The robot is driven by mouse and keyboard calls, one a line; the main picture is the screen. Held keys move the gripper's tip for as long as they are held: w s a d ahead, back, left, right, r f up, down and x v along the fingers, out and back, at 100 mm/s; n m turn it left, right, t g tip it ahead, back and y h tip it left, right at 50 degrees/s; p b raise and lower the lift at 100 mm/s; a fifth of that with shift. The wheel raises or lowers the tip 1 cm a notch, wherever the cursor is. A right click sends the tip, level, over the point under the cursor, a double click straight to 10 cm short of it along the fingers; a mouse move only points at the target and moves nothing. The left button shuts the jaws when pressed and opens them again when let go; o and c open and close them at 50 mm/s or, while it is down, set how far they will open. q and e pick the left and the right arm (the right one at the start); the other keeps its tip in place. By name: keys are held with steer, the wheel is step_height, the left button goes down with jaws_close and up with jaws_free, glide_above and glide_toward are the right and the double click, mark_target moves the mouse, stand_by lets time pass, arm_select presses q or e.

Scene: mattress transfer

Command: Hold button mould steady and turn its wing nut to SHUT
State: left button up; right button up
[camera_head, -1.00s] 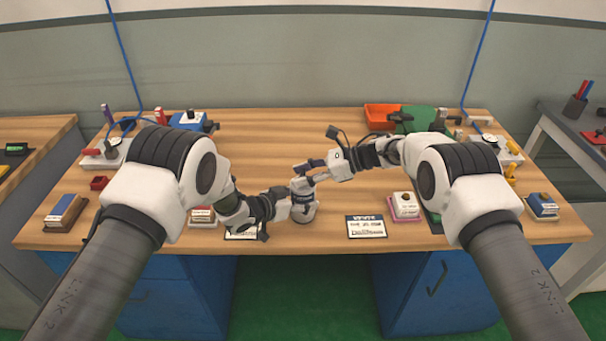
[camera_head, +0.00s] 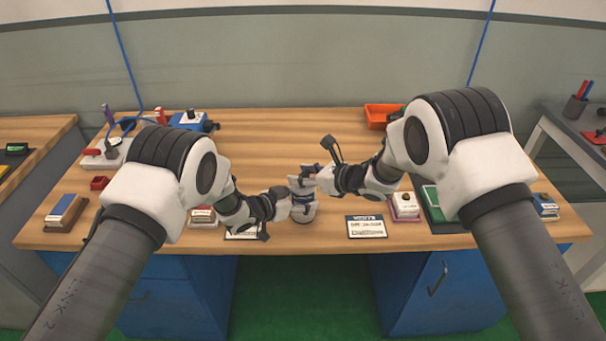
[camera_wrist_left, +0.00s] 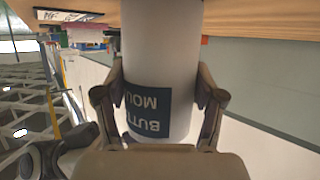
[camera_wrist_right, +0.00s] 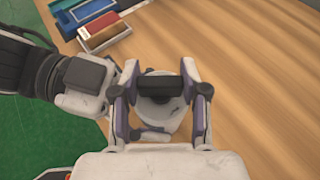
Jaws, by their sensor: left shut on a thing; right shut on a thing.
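The button mould (camera_head: 303,217) is a pale upright cylinder on the table near its front edge. In the left wrist view the mould (camera_wrist_left: 160,40) shows a dark label, upside down and partly readable. My left gripper (camera_head: 296,207) is shut on the mould's side, with one finger on each side of it in the left wrist view. My right gripper (camera_head: 307,173) is at the mould's top. In the right wrist view the dark bar-shaped wing nut (camera_wrist_right: 160,86) lies between its fingers, and the gripper is shut on it. I cannot read any SHUT mark.
A white printed card (camera_head: 366,226) lies right of the mould; another is partly hidden by my left gripper. A white block on a pink base (camera_head: 405,207) stands farther right. An orange bin (camera_head: 383,115) is at the back. The table's middle behind the mould is clear.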

steer(key=shift+m+t+h, duration=1.4)
steer(key=shift+m+h, duration=0.1)
steer(key=shift+m, duration=0.2)
steer(key=o, duration=1.2)
steer(key=v, duration=1.2)
